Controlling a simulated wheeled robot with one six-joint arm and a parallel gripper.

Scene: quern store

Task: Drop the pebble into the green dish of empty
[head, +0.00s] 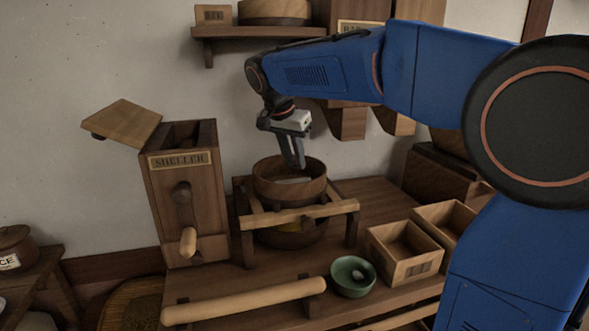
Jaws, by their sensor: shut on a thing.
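My gripper (299,166) points down into the round wooden sieve (272,188), its fingertips just in front of the far rim. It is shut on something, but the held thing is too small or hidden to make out. A light grey patch (293,181) shows inside the sieve below the fingertips; I cannot tell whether it is mesh or a loose thing. The green dish (340,284) stands on the bench, in front and to the right of the sieve. A small pale lump (358,275), like a pebble, lies in it.
The sieve sits on a wooden frame (297,215) over a lower bowl (293,237). A wooden box labelled SHELLER (185,205) stands left. Open wooden boxes (401,253) stand right of the dish. A long wooden roller (243,302) lies along the front. A shelf (255,33) hangs behind.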

